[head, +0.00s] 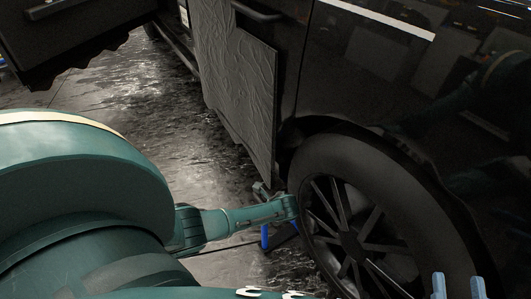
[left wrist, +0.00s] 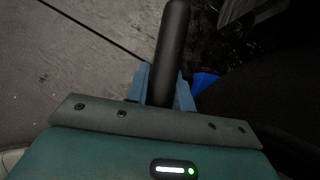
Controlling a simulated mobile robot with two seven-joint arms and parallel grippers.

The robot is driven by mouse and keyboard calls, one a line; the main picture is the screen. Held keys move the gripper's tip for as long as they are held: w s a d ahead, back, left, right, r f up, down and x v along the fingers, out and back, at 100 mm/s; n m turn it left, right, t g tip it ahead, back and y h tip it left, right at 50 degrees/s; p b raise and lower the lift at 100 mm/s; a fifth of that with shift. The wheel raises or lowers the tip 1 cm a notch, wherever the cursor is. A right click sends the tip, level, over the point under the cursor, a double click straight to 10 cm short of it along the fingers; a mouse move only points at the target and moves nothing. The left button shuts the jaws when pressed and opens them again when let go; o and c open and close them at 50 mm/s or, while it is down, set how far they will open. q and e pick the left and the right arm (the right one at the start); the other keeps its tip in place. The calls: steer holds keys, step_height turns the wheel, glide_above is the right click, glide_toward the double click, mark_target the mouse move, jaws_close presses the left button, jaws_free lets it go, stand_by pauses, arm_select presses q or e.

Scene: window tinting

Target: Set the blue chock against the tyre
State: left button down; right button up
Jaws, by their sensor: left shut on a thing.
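The blue chock (head: 265,237) shows in small parts under my left wrist in the head view, low in front of the tyre (head: 309,213). My left gripper (left wrist: 163,84) is shut on a dark, round handle (left wrist: 173,45), which appears to belong to the chock. A corner of the chock's blue body (left wrist: 205,82) shows beside the right finger in the left wrist view. Most of the chock is hidden, and I cannot tell whether it touches the tyre or floor. My right gripper (head: 459,286) is open and empty at the bottom right of the head view.
The black car (head: 415,75) fills the right side, with a spoked wheel (head: 350,245). A wrinkled grey sheet (head: 240,80) hangs on its side. An open door (head: 80,40) stands at top left. The dark, glossy floor (head: 130,90) between them looks clear.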

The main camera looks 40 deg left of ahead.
arm_select(q)
steer(key=shift+w+f, duration=0.2)
steer(key=shift+f, duration=0.05)
arm_select(e)
steer(key=shift+f, duration=0.25)
arm_select(q)
steer(key=c, duration=1.2)
jaws_free()
steer(key=shift+s, duration=0.1)
steer(key=shift+o, duration=0.4)
steer(key=shift+s+f+b, duration=0.2)
steer(key=shift+s+b, duration=0.05)
steer(key=shift+b, duration=0.05)
steer(key=shift+p+v, duration=0.9)
steer(key=shift+v, duration=0.15)
steer(key=p+v, duration=0.3)
steer(key=v, duration=0.2)
steer(key=p+v, duration=0.3)
steer(key=v, duration=0.2)
steer(key=shift+w+r, duration=0.2)
steer(key=shift+s+d+r, duration=0.15)
steer(key=shift+d+r, duration=0.1)
steer(key=shift+r, duration=0.1)
arm_select(e)
steer(key=shift+d+r+m+g+h, duration=0.2)
steer(key=shift+d+m+g+h, duration=0.1)
steer(key=shift+d+g+h, duration=0.35)
steer(key=shift+d+r+m+g+h, duration=0.2)
steer(key=shift+d+m+g+h, duration=0.15)
steer(key=shift+g+h, duration=0.45)
